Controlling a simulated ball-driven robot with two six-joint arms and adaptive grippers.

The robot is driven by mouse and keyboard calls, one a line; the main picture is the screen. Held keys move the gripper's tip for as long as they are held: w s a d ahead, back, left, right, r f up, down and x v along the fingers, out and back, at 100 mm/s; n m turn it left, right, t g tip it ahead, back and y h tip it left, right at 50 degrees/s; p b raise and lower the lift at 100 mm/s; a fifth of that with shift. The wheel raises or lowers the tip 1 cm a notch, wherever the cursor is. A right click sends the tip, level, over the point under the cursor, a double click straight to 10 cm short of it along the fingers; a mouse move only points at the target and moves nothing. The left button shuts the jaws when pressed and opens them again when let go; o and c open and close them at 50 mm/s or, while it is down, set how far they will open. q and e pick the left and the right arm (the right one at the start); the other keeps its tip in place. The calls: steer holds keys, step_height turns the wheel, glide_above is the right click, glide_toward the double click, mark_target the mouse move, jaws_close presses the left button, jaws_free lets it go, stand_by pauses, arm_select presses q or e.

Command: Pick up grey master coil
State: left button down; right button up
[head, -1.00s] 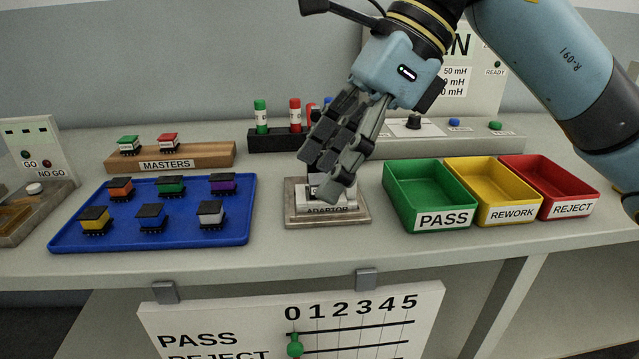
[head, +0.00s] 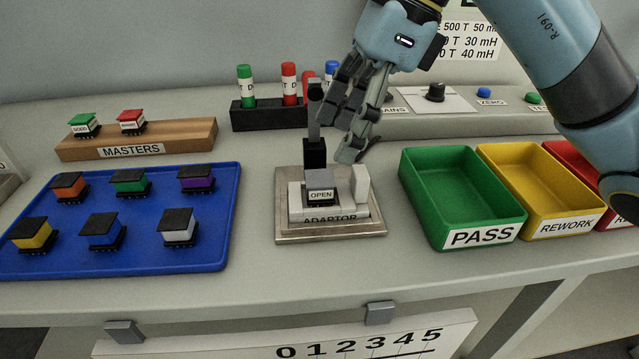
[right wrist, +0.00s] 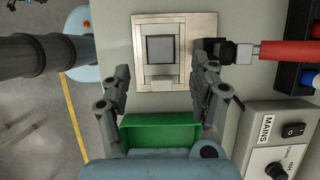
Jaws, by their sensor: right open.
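The grey master coil (head: 320,184), a grey-topped block labelled OPEN, sits in the white nest of the adaptor (head: 283,231). It also shows in the right wrist view (right wrist: 160,50). My right gripper (head: 352,120) is open and empty, above and behind the adaptor, apart from the coil. In the right wrist view its two fingers (right wrist: 161,84) are spread wide, with the coil beyond and between them. A dark upright clamp arm (head: 315,150) stands right behind the coil. My left gripper is not in view.
The MASTERS rack (head: 185,140) holds a green and a red coil, with bare room at its right end. A blue tray (head: 215,258) holds several coils. Green PASS (head: 470,203), yellow REWORK (head: 540,190) and red REJECT bins stand right. A marker holder (head: 262,117) is behind.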

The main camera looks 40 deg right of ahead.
mark_target(320, 177)
steer(key=x, duration=0.7)
steer(key=shift+d+f+b, duration=0.15)
steer(key=shift+d+b, duration=0.05)
steer(key=shift+b, duration=0.15)
steer(key=c, duration=1.2)
steer(key=shift+c, duration=0.2)
